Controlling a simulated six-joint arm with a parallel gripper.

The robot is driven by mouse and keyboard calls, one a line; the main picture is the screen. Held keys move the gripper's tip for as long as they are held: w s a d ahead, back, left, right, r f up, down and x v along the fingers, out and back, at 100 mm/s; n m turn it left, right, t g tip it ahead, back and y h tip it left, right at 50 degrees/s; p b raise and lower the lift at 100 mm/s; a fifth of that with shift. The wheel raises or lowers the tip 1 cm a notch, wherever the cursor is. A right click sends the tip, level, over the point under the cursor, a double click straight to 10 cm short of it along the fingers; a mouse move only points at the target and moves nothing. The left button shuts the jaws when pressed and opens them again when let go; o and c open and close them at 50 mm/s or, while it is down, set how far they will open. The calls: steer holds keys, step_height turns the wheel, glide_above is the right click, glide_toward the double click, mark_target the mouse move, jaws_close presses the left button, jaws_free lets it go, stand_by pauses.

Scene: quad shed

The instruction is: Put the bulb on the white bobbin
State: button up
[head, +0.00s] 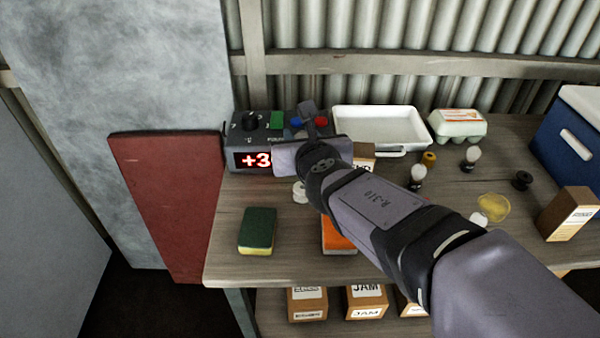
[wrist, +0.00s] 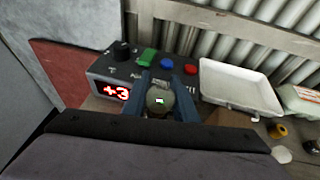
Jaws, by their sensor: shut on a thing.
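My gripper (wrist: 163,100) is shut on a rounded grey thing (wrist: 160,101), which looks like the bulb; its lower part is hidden. The gripper is at the front of the control box, and in the head view my arm hides what it holds. A white ring-shaped thing (head: 299,192), seemingly the white bobbin, lies on the bench below and left of my wrist, partly covered by it. Two small upright pieces with pale round tops (head: 418,172) (head: 471,155) stand right of my arm.
The control box (head: 243,141) shows +3. Behind are a white tray (head: 375,112) and egg carton (head: 458,122). A green sponge (head: 257,230), yellow bobbin (head: 429,158), black bobbin (head: 522,180), yellow dish (head: 492,206) and blue cooler (head: 570,145) are on the bench.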

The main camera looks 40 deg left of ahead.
steer(key=shift+f+b, duration=2.35)
steer(key=shift+f, duration=1.15)
steer(key=shift+f, duration=0.15)
steer(key=o, duration=0.8)
steer(key=shift+s+d+r, duration=0.1)
steer(key=shift+d+r, duration=0.05)
steer(key=shift+r, duration=0.15)
steer(key=p+v, duration=0.2)
steer(key=v, duration=0.9)
steer(key=shift+s+d, duration=0.2)
steer(key=shift+d, duration=0.1)
